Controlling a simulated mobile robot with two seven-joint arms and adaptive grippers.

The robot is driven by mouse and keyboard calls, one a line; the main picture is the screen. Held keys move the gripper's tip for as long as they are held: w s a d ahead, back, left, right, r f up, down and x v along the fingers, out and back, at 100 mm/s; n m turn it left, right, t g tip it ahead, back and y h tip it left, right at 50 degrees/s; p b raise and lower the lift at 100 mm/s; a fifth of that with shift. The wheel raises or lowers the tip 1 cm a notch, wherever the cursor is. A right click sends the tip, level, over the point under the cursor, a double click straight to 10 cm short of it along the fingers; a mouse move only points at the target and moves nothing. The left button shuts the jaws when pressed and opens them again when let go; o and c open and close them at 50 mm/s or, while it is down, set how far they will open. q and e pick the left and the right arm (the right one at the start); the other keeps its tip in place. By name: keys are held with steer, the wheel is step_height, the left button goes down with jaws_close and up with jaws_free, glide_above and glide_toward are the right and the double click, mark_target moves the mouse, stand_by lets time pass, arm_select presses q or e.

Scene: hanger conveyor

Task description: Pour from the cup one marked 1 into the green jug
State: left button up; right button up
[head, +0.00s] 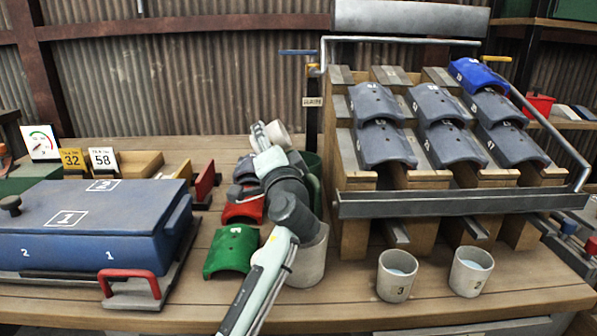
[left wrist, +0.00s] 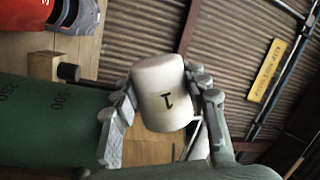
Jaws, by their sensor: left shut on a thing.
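The cup marked 1 (left wrist: 163,95) is pale and shows between the fingers of my left gripper (left wrist: 165,112) in the left wrist view. In the head view the cup (head: 278,132) is at the far end of my left arm, above the bench, with my left gripper (head: 268,138) shut on it. The cup looks tilted well over. The green jug (left wrist: 45,120), marked 250 and 500, stands close beside the gripper in the left wrist view. In the head view the jug (head: 313,178) is mostly hidden behind my arm. The cup's contents and any stream are not visible. My right gripper is not in view.
Cups marked 3 (head: 397,276) and 2 (head: 470,272) stand at the front right. A large beige pot (head: 310,262) stands beside my arm. A green curved tile (head: 231,251), a blue box (head: 95,225) and a rack (head: 450,203) of grey tiles flank it.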

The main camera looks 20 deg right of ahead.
arm_select(q)
steer(key=shift+w+f, duration=0.1)
steer(key=shift+f, duration=0.7)
steer(key=shift+d+n+g, duration=0.2)
steer(key=shift+n+g, duration=0.1)
steer(key=shift+n, duration=0.3)
steer(key=shift+d+n+b, duration=0.2)
steer(key=shift+n+b, duration=0.5)
steer(key=shift+n, duration=0.2)
steer(key=shift+d+r+n+g+p, duration=0.1)
steer(key=shift+r+n+g+p, duration=0.35)
steer(key=shift+n+p, duration=0.3)
steer(key=shift+n, duration=0.45)
steer(key=shift+r, duration=0.1)
